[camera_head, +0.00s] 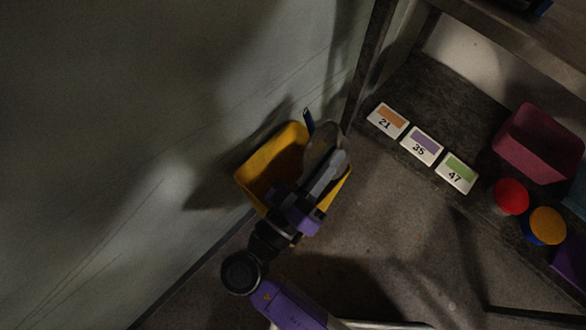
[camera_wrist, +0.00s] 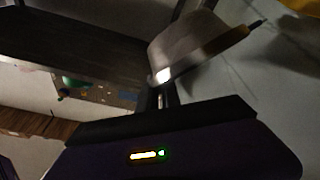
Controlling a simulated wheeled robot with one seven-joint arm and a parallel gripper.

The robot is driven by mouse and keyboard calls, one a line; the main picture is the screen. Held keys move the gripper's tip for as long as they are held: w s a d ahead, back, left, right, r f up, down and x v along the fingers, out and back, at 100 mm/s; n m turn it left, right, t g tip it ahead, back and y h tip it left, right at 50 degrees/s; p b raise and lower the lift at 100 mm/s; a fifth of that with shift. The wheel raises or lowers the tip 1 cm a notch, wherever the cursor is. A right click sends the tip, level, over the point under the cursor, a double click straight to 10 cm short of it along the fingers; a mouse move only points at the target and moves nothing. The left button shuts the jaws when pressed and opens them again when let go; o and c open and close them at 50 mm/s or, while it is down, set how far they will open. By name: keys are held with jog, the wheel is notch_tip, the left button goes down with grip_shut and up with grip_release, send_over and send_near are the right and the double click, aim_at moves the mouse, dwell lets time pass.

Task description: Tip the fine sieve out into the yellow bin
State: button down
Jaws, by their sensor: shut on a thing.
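The yellow bin (camera_head: 257,163) stands on the floor against the wall in the head view, partly hidden by my arm. My gripper (camera_head: 337,160) is over the bin's right side and is shut on the fine sieve (camera_head: 318,143). A yellow patch at the top right there looks like the bin (camera_wrist: 302,5). I cannot see whether the sieve holds anything.
A dark shelf to the right carries cards marked 21 (camera_head: 386,121), 35 (camera_head: 421,147) and 47 (camera_head: 456,174). A maroon bin (camera_head: 538,145), a red round thing (camera_head: 510,196) and an orange-topped blue one (camera_head: 547,225) are beside them. A shelf post (camera_head: 369,60) rises near the sieve.

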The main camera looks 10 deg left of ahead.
jog(key=d+f+m+g+y+b, duration=0.2)
jog(key=d+f+m+b, duration=0.1)
jog(key=d+m, duration=0.2)
jog(key=d+f+m+g+y+b, duration=0.2)
jog(key=d+f+m+g+b, duration=0.1)
jog(key=d, duration=0.4)
jog(key=shift+d+f+m+y, duration=0.3)
jog(key=shift+f+m, duration=0.45)
jog(key=shift+m, duration=0.25)
dwell(1.2)
notch_tip(320, 180, up, 6)
jog(key=p, duration=0.4)
dwell(0.3)
